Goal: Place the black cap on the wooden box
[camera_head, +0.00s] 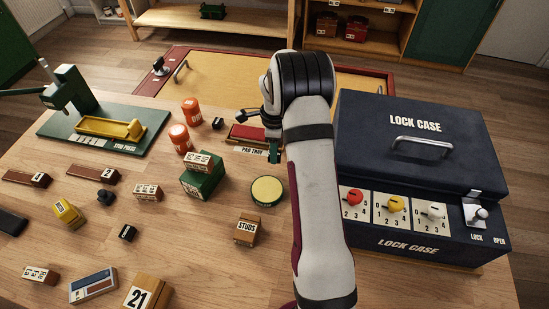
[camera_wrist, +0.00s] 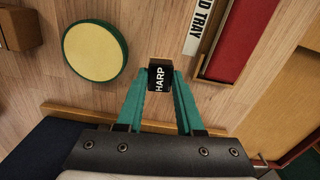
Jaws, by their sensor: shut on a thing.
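My gripper (camera_wrist: 160,90) is shut on a small black cap (camera_wrist: 159,76) with white letters reading "HARP" in the wrist view. The teal fingers grip it from both sides, between the round pad and the pad tray. In the head view a teal finger shows at my gripper (camera_head: 273,153), beside my arm; the held cap cannot be made out there. A wooden box labelled "STUDS" (camera_head: 246,231) stands in front of the round pad; part of a brown box also shows at the upper left of the wrist view (camera_wrist: 30,25). Another wooden box, marked "21" (camera_head: 145,294), stands at the front edge.
A yellow round pad (camera_head: 267,190) and a red pad tray (camera_head: 247,134) lie close to my gripper. The dark lock case (camera_head: 410,150) stands right of my arm. A green box (camera_head: 203,181), orange jars (camera_head: 180,138) and small black pieces (camera_head: 128,232) are at left.

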